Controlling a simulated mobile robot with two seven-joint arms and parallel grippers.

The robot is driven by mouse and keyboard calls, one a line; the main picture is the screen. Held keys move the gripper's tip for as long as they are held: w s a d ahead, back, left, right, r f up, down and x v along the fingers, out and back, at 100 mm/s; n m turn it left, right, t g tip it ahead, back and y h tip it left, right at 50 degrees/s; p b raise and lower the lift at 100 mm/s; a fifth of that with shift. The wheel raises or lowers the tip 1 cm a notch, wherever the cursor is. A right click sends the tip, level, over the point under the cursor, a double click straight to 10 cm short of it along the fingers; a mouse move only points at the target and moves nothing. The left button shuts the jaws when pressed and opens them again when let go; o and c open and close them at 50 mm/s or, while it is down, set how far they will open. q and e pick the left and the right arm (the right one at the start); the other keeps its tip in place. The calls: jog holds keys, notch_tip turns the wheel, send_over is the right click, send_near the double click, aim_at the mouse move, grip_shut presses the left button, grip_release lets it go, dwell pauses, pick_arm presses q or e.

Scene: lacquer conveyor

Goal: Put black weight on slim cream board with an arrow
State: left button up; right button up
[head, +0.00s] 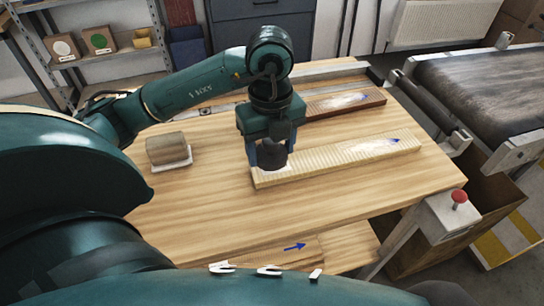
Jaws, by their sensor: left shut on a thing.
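The slim cream board (345,151) lies on the wooden table, with ridges across it and a blue arrow near its right end. My left gripper (272,150) points down at the board's left end and is shut on the black weight (273,158). The weight is at or just above the board's surface; I cannot tell whether it touches. The gripper fingers hide part of the weight and of the board's left end. My right gripper is not in view.
A darker brown board (330,105) with a blue arrow lies behind the cream one. A brown block (166,146) on a white pad sits at the table's left. A conveyor (490,85) and a red button (459,197) are at the right. The table's front right is clear.

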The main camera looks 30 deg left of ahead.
aim_at(271, 152)
pick_arm(q)
jog(key=shift+f, duration=1.45)
jog(key=shift+f, duration=0.25)
jog(key=o, duration=1.3)
jog(key=shift+r, duration=0.1)
notch_tip(271, 152, up, 12)
jog(key=shift+r+p, duration=0.15)
jog(key=shift+p, duration=0.7)
